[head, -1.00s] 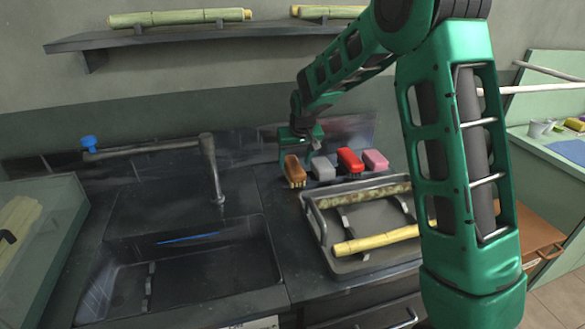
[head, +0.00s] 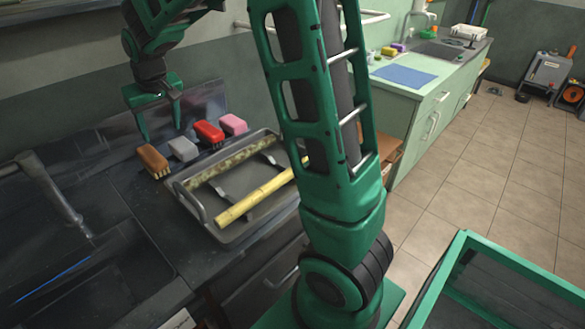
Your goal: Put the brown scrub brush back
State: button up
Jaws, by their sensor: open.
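The brown scrub brush (head: 153,161) stands bristles down on the dark counter, at the left end of a row of brushes. Beside it are a grey brush (head: 183,148), a red brush (head: 209,132) and a pink brush (head: 233,124). My gripper (head: 162,133) is open and empty, with its fingers pointing down. It is above and behind the brown and grey brushes in the head view, apart from the brown brush as far as I can tell.
A grey tray (head: 232,230) with sugarcane pieces (head: 262,191) sits in front of the brushes. A sink with a faucet (head: 52,192) is at the left. A green counter (head: 437,86) with a blue mat (head: 404,76) stands to the right.

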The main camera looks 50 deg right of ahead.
jog(key=s+d+m+g, duration=0.1)
jog(key=s+d, duration=0.4)
jog(key=s, duration=0.5)
jog(key=s+d+r+m+g, duration=0.15)
jog(key=s+d, duration=0.35)
jog(key=s, duration=0.5)
jog(key=s+d+m+g, duration=0.15)
jog(key=s+d, duration=0.35)
jog(key=s, duration=0.6)
jog(key=s+a+f+m, duration=0.1)
jog(key=s+f, duration=0.2)
jog(key=s, duration=0.8)
jog(key=shift+s+m+y, duration=0.2)
jog(key=shift+m+y, duration=0.1)
jog(key=shift+m, duration=0.1)
